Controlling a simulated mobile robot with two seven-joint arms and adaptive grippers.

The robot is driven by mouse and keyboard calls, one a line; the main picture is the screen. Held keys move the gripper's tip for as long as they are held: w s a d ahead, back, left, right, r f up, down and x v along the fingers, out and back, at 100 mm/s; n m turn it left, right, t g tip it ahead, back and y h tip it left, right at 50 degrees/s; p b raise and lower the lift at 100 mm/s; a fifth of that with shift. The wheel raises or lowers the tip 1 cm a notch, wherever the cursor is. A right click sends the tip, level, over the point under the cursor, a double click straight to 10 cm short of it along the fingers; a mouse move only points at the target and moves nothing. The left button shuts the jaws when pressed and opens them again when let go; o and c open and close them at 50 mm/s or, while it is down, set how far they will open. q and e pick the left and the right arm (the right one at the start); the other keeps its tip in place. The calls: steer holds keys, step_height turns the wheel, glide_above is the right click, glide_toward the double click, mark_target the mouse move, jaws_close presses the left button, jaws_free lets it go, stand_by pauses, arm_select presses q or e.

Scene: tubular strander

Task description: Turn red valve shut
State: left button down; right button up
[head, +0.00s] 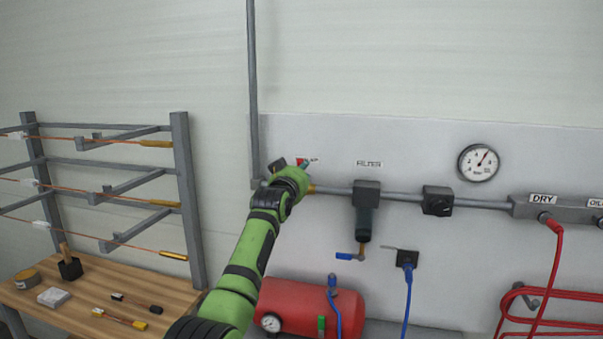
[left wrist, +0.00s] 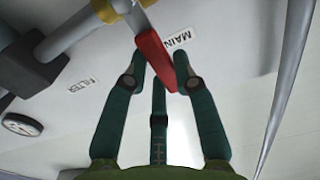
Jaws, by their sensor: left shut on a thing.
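The red valve handle (left wrist: 156,62) sits between the fingers of my left gripper (left wrist: 160,72) in the left wrist view. It slants across beside the MAIN label (left wrist: 178,41), joined to the pipe fitting above it. My left gripper is shut on the handle. In the head view my left gripper (head: 304,167) is at the wall pipe, and only a small red bit of the handle (head: 300,161) shows past it. The gripper hides most of the valve there. My right gripper is not in view.
Right along the pipe are the filter (head: 366,194), a black-knobbed unit (head: 438,201), a pressure gauge (head: 479,163) and the DRY outlet block (head: 560,209). Below stands a red tank (head: 300,307). A wooden table (head: 165,285) and grey wire rack (head: 187,200) are at the left.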

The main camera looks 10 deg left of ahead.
arm_select(q)
steer(key=c, duration=1)
jaws_free()
steer(key=shift+o, duration=0.2)
steer(key=s, duration=1.2)
steer(key=shift+a, duration=0.25)
